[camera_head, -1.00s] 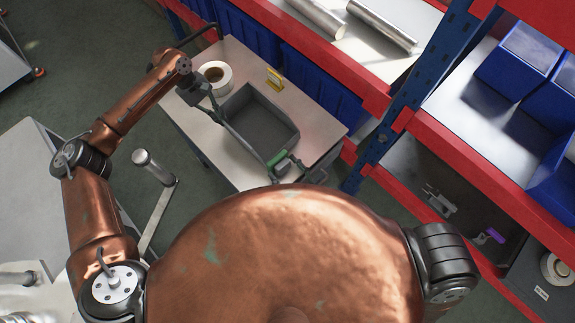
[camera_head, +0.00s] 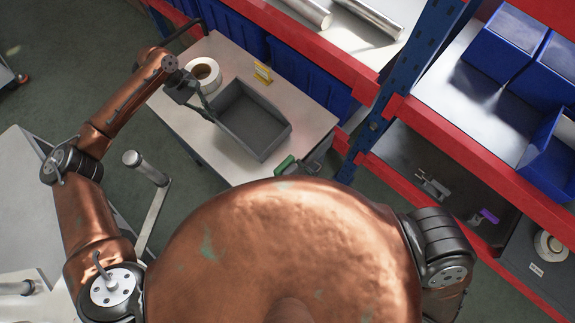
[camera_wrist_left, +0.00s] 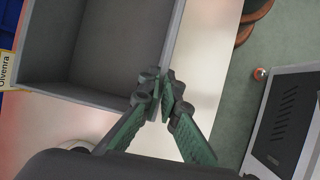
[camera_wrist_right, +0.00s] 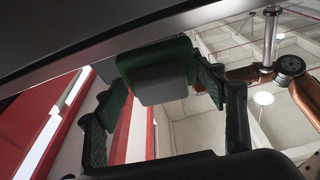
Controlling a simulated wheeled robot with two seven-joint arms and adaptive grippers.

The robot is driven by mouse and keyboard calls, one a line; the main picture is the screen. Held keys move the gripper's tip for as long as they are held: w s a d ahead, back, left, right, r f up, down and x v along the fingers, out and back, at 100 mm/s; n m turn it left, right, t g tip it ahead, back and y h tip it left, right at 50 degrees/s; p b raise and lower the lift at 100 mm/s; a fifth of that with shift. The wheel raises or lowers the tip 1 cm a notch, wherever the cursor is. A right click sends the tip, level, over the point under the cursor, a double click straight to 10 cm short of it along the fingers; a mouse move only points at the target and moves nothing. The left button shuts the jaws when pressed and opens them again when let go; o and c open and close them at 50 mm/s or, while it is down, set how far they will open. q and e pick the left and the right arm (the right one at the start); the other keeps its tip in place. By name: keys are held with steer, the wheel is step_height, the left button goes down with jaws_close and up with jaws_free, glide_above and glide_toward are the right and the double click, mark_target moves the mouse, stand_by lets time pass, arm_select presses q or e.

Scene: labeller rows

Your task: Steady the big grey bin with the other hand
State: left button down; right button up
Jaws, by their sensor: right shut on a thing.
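The big grey bin (camera_head: 262,143) stands upright and open on the pale table, and looks empty. It fills the upper left of the left wrist view (camera_wrist_left: 105,92). My left gripper (camera_head: 203,106) is at the bin's near-left wall. In the left wrist view its fingertips (camera_wrist_left: 163,82) come close together at the rim; I cannot tell whether they press on it. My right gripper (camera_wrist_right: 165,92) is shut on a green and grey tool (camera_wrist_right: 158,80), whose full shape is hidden. In the head view the tool's green part (camera_head: 285,164) shows just past the bin's near-right corner.
A white roll (camera_head: 205,72) and a yellow-framed card (camera_head: 262,72) stand behind the bin on the table (camera_head: 312,112). Red and blue shelving (camera_head: 372,125) with blue bins (camera_head: 505,45) rises behind and to the right. A grey cabinet (camera_wrist_left: 285,125) shows in the left wrist view.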

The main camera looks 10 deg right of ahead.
stand_by(0.4)
arm_select(q)
steer(key=c, duration=2.1)
jaws_free()
steer(key=v, duration=1.2)
